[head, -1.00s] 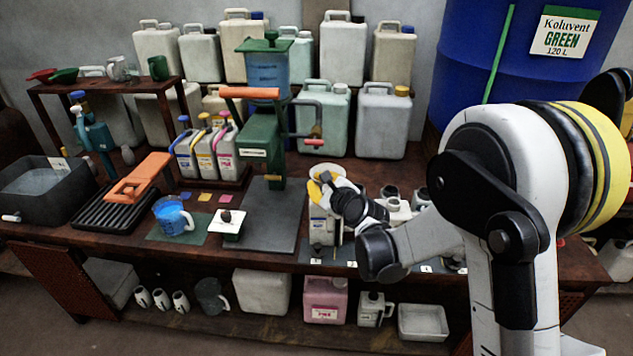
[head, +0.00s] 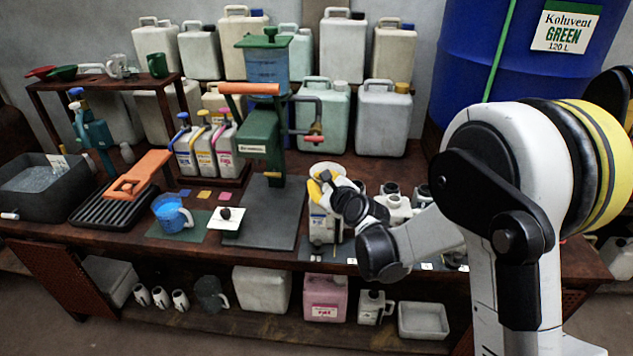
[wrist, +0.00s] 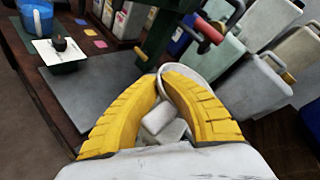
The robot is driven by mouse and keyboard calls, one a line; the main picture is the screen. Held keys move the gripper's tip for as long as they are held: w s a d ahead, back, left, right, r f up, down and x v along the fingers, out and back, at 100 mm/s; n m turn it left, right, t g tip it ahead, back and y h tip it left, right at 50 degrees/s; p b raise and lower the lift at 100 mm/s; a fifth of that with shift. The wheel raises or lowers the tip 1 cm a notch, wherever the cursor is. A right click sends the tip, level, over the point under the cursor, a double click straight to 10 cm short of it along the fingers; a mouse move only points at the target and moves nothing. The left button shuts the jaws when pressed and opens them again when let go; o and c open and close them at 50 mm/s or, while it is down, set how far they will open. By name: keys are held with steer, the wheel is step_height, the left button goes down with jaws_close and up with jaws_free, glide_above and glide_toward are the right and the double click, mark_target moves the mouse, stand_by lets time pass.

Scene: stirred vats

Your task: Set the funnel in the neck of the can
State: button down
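The pale funnel (head: 327,168) shows as a round rim above the can (head: 321,228), a whitish container with a label at the bench's front. My gripper (head: 322,183), with yellow fingers, is at the funnel just over the can. In the wrist view, the fingertips of my gripper (wrist: 168,74) come together at the funnel's rim (wrist: 203,72) and appear shut on it. The can's neck and the funnel's spout are hidden behind my gripper, so I cannot tell whether the spout is inside the neck.
Several small white containers (head: 396,207) stand just right of the can, close to my arm. A green press (head: 262,140) with a dark base plate (head: 262,222) stands to the left. Jerrycans (head: 381,120) line the back. A blue jug (head: 172,214) stands further left.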

steer(key=shift+f, duration=0.15)
steer(key=c, duration=1.5)
jaws_free()
steer(key=shift+c, duration=0.2)
steer(key=shift+s, duration=0.1)
